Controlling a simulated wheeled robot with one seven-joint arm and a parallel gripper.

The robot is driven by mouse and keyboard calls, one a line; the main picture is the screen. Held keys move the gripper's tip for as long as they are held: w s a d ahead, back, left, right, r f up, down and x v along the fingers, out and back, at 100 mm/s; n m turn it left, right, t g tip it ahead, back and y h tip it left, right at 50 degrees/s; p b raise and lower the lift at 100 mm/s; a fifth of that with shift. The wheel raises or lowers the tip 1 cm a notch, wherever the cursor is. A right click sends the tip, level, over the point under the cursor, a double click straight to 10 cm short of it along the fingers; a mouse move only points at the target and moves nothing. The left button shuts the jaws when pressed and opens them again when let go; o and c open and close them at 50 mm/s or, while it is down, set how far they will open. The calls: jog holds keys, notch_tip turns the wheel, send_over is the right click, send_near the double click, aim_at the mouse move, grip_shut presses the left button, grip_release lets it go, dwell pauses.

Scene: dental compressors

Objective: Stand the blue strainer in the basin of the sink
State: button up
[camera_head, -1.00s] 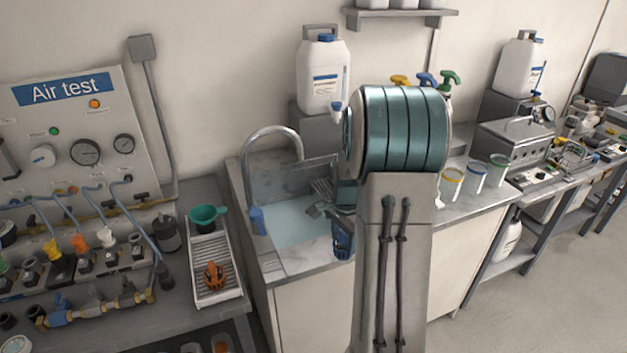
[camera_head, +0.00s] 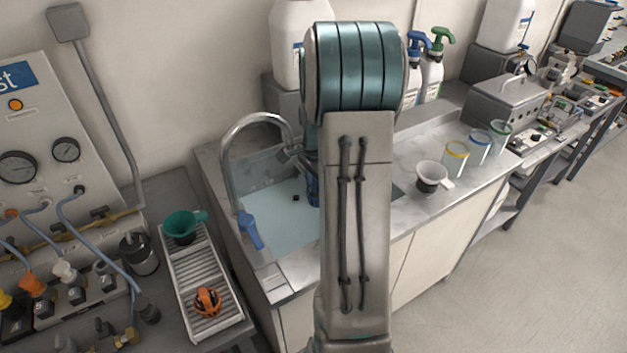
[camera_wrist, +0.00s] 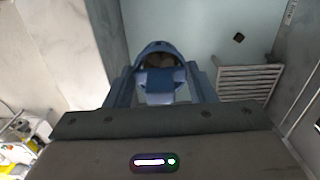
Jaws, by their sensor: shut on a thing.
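The blue strainer (camera_wrist: 160,82) is between the fingers of my gripper (camera_wrist: 161,88) in the wrist view. The gripper is shut on it. In the head view a part of the blue strainer (camera_head: 313,192) shows beside my arm, over the basin; my gripper (camera_head: 302,165) is mostly hidden by the arm. The sink basin (camera_head: 268,222) has a pale blue floor, which also shows past the strainer in the wrist view (camera_wrist: 205,22). I cannot tell whether the strainer touches the basin floor.
A small dark square (camera_head: 296,198) lies on the basin floor. A slatted grey rack (camera_wrist: 248,82) is right of the strainer.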

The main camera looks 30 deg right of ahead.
notch_tip(320, 180, down, 20)
jog(key=b, duration=1.2)
jog(key=shift+r+b, duration=0.1)
jog(key=shift+b, duration=0.3)
jog(key=shift+a+f+b, duration=0.15)
jog(key=shift+f+b, duration=0.9)
jog(key=shift+f, duration=0.3)
jog(key=o, duration=1)
jog(key=c, duration=0.3)
jog(key=shift+c, duration=0.2)
jog(key=shift+r, duration=0.15)
notch_tip(320, 180, up, 8)
jog(key=p, duration=0.5)
